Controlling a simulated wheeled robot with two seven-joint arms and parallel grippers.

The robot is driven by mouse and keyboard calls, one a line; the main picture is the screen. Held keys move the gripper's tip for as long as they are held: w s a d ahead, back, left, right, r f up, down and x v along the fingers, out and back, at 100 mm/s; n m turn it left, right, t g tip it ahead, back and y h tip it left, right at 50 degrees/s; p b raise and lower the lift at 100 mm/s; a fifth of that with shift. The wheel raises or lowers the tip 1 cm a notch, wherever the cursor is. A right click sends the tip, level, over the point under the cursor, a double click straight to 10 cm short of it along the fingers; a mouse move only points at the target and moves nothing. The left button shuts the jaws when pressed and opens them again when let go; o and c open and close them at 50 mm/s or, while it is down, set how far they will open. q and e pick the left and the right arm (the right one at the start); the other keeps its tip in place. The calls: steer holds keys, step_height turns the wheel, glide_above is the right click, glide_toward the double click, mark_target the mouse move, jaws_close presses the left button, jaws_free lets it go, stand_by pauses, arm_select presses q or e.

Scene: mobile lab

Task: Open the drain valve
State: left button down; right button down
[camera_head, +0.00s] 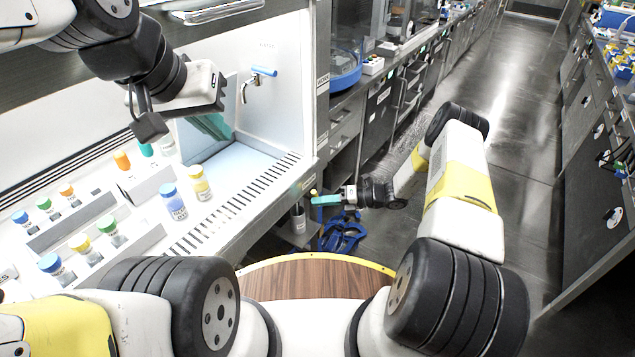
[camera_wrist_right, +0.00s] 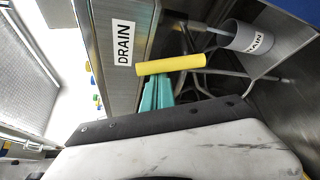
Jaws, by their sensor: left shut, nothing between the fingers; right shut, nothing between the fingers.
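The drain valve's yellow handle (camera_wrist_right: 170,65) lies roughly level in the right wrist view, beside a DRAIN label (camera_wrist_right: 124,42) on a metal panel edge. My right gripper (camera_wrist_right: 160,88) has its teal fingers shut and empty, with the tips close to the handle's underside in that view; I cannot tell whether they touch. In the head view my right gripper (camera_head: 324,200) is at the cabinet's front edge, and the handle is hard to make out there. My left gripper (camera_head: 215,126) is shut and empty, above the bench inside the cabinet.
A grey cup with a DRAIN label (camera_wrist_right: 240,37) sits beyond the handle. A blue-handled tap (camera_head: 262,72) is on the cabinet wall. Several capped bottles (camera_head: 172,203) stand on the bench. Blue tubing (camera_head: 343,235) lies below my right gripper. The aisle floor is clear at right.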

steer(key=shift+w+d+r, duration=0.15)
steer(key=shift+w+d, duration=0.05)
steer(key=shift+w, duration=0.05)
stand_by(0.6)
